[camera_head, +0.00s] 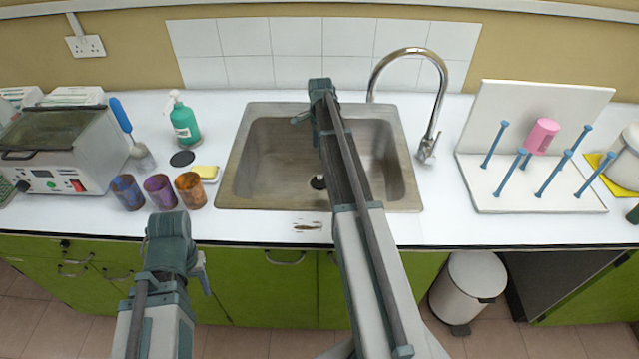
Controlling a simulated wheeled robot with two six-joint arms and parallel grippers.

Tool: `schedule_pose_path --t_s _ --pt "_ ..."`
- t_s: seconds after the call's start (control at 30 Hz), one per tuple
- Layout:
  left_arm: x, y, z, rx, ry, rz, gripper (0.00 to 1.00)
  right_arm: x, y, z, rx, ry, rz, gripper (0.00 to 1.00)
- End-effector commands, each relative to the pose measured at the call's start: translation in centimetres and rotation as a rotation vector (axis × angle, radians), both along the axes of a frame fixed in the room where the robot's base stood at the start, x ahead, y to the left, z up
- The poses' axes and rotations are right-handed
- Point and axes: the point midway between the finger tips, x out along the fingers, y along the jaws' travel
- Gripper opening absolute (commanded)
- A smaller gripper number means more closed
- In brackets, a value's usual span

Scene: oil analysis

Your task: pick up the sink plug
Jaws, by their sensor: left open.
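The sink plug (182,158) looks to be the flat black disc lying on the white counter, left of the sink and just left of the yellow sponge. The sink (233,185) is empty, with a dark drain (318,182) partly hidden by my right arm. My left gripper (202,277) is low in front of the counter, below and apart from the disc, mostly hidden behind its own arm. It is open, and I see nothing in it. My right arm reaches over the sink; its gripper fingers do not show.
Blue, purple and orange cups (159,191) stand in front of the disc. A green soap bottle (185,125) stands behind it, the yellow sponge (206,173) beside it. A lab bath (65,150) is at left. A drying rack (535,190) with a pink beaker (541,136) is at right.

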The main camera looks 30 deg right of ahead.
Motion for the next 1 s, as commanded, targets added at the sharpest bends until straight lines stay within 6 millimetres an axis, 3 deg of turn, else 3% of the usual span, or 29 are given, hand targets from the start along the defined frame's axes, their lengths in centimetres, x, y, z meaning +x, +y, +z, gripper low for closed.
schedule_pose_path --t_s 0.03,0.5,0.83,1.0 --pt "0.0 0.0 -1.1 0.000 0.000 0.000 0.50 0.0 0.0 -1.1 0.000 0.000 0.000 1.00" --pt "0.0 0.0 -7.4 0.000 0.000 -0.001 0.50 0.0 0.0 -7.4 0.000 0.000 0.001 1.00" --pt "0.0 0.0 -7.9 0.000 0.000 -0.001 0.50 0.0 0.0 -7.9 0.000 0.000 0.001 1.00" --pt "0.0 0.0 -9.3 0.000 0.000 -0.001 0.50 -0.1 0.1 -9.3 0.000 0.000 0.001 1.00"
